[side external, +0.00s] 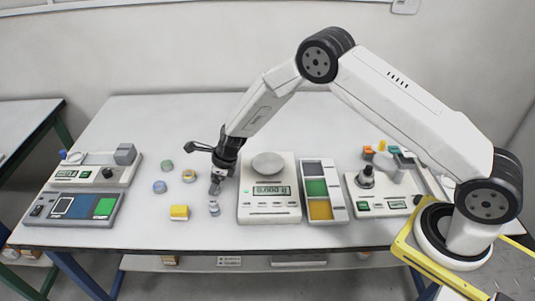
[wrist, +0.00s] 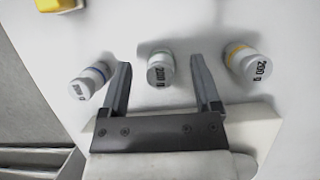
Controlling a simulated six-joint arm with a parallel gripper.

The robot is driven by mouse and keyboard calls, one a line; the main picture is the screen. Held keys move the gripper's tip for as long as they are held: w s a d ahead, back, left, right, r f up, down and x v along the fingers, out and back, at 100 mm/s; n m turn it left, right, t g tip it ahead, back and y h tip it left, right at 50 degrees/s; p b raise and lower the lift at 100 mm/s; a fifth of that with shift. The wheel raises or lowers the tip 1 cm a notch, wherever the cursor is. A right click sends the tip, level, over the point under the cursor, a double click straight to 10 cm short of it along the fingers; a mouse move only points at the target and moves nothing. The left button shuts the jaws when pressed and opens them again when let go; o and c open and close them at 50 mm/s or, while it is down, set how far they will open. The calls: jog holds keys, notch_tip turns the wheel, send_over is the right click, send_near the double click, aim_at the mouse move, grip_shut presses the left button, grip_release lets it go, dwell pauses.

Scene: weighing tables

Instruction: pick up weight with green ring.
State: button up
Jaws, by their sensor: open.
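In the side external view a small round piece with green (side external: 167,165) stands on the table, left of and behind my gripper (side external: 216,187). In the wrist view my gripper (wrist: 161,62) is open. A pale weight (wrist: 160,68) lies in view between its fingertips; I cannot make out its ring colour. A weight with a bluish ring (wrist: 90,81) is outside the left finger, and a weight with a yellow ring (wrist: 242,62), marked 200 g, is outside the right finger. No green ring shows clearly in the wrist view.
A yellow block (side external: 179,212) lies left of the gripper, with yellow (side external: 189,176) and blue (side external: 159,187) round pieces behind it. A small weight (side external: 214,209) stands in front. A scale (side external: 269,205) and a three-colour tray (side external: 333,207) stand close on the right.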

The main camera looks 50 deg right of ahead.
jog(key=shift+x, duration=1.2)
grip_shut()
